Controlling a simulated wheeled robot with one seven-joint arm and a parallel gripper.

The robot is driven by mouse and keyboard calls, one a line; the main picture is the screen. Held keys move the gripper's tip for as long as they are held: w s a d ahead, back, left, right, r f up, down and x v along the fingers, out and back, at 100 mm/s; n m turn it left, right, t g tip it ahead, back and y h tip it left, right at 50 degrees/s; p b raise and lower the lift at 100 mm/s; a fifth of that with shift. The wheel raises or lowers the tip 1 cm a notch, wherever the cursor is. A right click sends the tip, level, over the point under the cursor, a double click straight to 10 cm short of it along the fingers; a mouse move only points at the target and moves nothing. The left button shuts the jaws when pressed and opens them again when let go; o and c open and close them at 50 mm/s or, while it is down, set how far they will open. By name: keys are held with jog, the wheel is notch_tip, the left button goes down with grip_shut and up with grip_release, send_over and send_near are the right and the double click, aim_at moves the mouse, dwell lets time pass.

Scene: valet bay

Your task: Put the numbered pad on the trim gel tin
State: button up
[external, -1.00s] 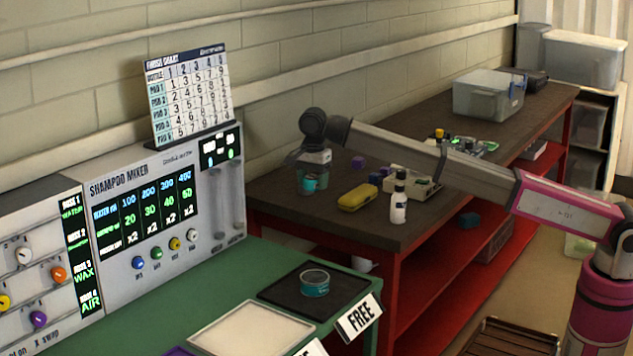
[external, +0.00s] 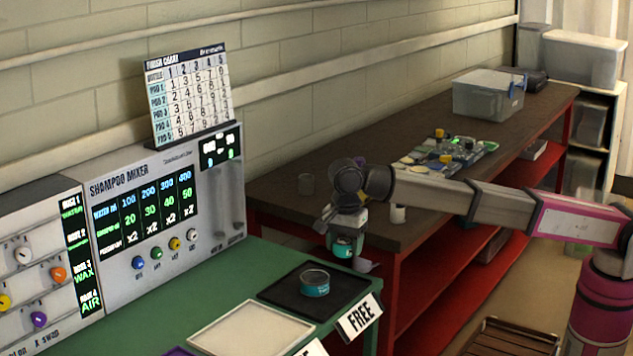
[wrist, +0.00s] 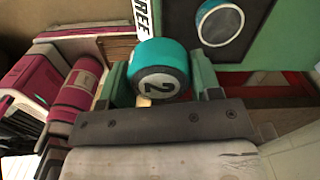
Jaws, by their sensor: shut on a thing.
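The numbered pad (external: 344,246) is a teal, round piece held in my gripper (external: 346,238). In the wrist view the pad (wrist: 159,66) shows a white disc with a black 2, gripped between the two green fingers. The trim gel tin (external: 315,284), short, round and teal with a grey top, stands on the black mat of the green table. The tin (wrist: 221,24) also shows at the top of the wrist view, apart from the pad. My gripper is above and behind the tin in the external view, near the gap between the tables.
A FREE sign (external: 360,316) stands at the black mat's (external: 277,292) front edge. A cream tray (external: 250,330) lies beside it. The shampoo mixer (external: 160,205) stands behind.

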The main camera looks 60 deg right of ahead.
jog(key=shift+s+a+f, duration=0.1)
jog(key=shift+f, duration=0.05)
send_over(315, 276)
notch_tip(315, 276, down, 7)
jog(key=shift+s+a+r, duration=0.1)
jog(key=shift+r, duration=0.05)
jog(key=shift+f, duration=2.05)
jog(key=shift+f, duration=0.1)
jog(key=o, duration=0.9)
notch_tip(315, 276, up, 12)
jog(key=shift+r, duration=0.15)
